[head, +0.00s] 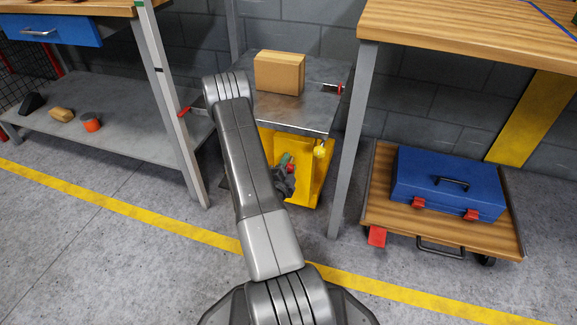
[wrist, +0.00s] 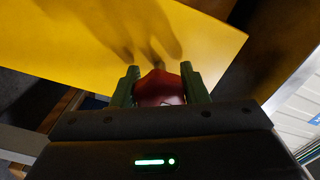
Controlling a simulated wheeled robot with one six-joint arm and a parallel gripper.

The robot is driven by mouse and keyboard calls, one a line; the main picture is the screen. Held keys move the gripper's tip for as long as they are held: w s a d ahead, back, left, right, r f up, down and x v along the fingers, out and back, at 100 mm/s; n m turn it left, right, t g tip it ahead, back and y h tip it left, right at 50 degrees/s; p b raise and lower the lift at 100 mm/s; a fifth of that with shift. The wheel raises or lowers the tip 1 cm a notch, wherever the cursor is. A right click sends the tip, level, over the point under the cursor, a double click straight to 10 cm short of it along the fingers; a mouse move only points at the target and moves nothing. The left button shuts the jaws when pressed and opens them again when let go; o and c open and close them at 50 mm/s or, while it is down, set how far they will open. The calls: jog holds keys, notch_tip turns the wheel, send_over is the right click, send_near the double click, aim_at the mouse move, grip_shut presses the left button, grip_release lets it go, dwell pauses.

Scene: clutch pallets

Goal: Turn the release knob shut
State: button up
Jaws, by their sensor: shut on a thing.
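A red knob (wrist: 160,88) with a faceted outline sits between the two green fingers of my gripper (wrist: 159,72) in the wrist view. My gripper is shut on it, one finger on each side. A yellow panel (wrist: 60,40) lies just beyond, with the gripper's shadow on it. In the head view my gripper (head: 286,164) is in front of the yellow panel (head: 310,187) under a grey metal platform, and my arm partly covers that area. The knob's turn angle cannot be told.
A cardboard box (head: 279,73) stands on the grey platform (head: 318,100). A small yellow part (head: 321,150) hangs below its edge. At right, a blue toolbox (head: 447,183) lies on a wooden dolly (head: 385,215). Bench legs (head: 354,140) flank the space. The floor in front is clear.

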dwell(0.3)
jog(key=o, duration=1)
jog(key=p+v, duration=0.3)
jog(key=v, duration=1.1)
jog(key=shift+w, duration=0.15)
jog(key=b+x, duration=0.3)
jog(key=x, duration=1)
jog(key=shift+w+d, duration=0.2)
jog(key=shift+w, duration=0.15)
jog(key=shift+s, duration=0.1)
